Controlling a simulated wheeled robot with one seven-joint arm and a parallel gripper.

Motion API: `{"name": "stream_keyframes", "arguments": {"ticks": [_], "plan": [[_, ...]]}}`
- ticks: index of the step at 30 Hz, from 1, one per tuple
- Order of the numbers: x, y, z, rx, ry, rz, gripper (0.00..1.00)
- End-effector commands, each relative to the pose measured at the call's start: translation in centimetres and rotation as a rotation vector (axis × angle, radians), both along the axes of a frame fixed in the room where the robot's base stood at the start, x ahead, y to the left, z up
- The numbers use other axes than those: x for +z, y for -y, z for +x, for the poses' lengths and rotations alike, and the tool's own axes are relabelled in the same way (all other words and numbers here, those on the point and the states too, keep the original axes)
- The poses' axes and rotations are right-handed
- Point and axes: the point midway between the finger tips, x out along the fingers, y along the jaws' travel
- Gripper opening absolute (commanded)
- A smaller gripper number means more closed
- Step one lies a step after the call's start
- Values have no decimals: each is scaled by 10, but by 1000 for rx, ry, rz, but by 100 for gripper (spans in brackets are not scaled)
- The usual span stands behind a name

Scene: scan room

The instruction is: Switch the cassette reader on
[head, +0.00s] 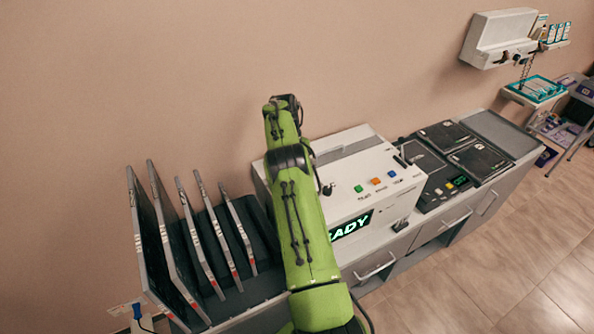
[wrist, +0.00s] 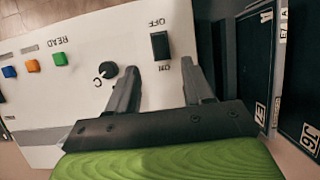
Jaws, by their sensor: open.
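The cassette reader (head: 365,168) is a white box on the counter in the head view, partly hidden behind my arm. In the wrist view, the reader's white top (wrist: 95,70) carries a black rocker switch (wrist: 160,46) between upside-down OFF and ON labels. My gripper (wrist: 161,72) is open and empty, its fingertips pointing at the switch's ON side, one to each side of it. I cannot tell the gap to the panel. In the head view the fingers are hidden by my arm.
A black knob (wrist: 109,71) and green, orange and blue buttons (wrist: 34,66) sit left of the switch. Upright cassettes (head: 205,240) stand in a rack left of the reader. A dark device (head: 440,170) is to its right. A wall unit (head: 498,38) hangs at back right.

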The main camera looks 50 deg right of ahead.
Motion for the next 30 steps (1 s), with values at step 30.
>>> {"name": "stream_keyframes", "arguments": {"ticks": [30], "plan": [[66, -15, 20, 14, 60, -47, 51]]}}
